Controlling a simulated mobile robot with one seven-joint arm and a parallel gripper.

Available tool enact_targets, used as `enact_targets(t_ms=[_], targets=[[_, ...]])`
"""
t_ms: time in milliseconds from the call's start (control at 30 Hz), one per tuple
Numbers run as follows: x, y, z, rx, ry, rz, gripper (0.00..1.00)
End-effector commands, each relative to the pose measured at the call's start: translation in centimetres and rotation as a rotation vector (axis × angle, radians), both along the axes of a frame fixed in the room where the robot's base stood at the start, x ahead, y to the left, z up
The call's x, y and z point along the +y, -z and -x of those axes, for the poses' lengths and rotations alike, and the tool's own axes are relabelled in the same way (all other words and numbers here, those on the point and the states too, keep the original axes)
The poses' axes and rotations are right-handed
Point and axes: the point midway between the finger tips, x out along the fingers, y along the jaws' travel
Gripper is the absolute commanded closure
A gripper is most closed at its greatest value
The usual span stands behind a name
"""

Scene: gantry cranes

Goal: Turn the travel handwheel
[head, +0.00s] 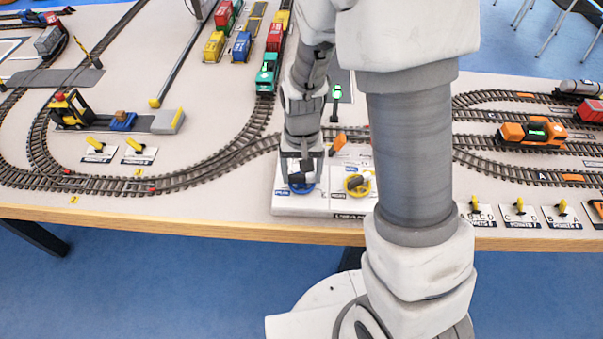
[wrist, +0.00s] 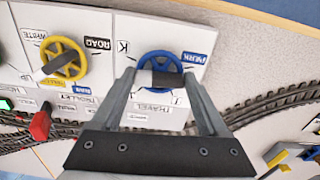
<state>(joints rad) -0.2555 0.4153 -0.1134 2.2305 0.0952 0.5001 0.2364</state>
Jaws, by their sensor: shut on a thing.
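The blue handwheel (wrist: 160,57) lies on a white panel, with a dark grey grip bar (wrist: 166,79) across its middle. A label below it in the wrist view seems to read travel, upside down. The wheel also shows in the head view (head: 303,190), partly covered by my gripper (head: 301,180). In the wrist view my gripper (wrist: 160,78) has its two fingers on either side of the bar and is shut on it. The bar lies roughly level in the wrist view. The finger ends partly cover the wheel's sides.
A yellow handwheel (wrist: 80,66) with its own slanted grey bar sits beside the blue one. A red block (wrist: 40,123) is near the panel edge. Rails (head: 200,180) run behind the panel. Orange and green vehicles stand on the table. The table's wooden front edge (head: 180,222) is close.

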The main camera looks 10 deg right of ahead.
Motion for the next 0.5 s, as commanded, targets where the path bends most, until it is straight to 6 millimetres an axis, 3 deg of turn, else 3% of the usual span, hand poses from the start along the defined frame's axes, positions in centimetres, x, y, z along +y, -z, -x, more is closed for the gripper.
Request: enact_targets(t_ms=[500], targets=[[-0.21, -0.10, -0.06, 0.000, -0.489, -0.001, 0.78]])
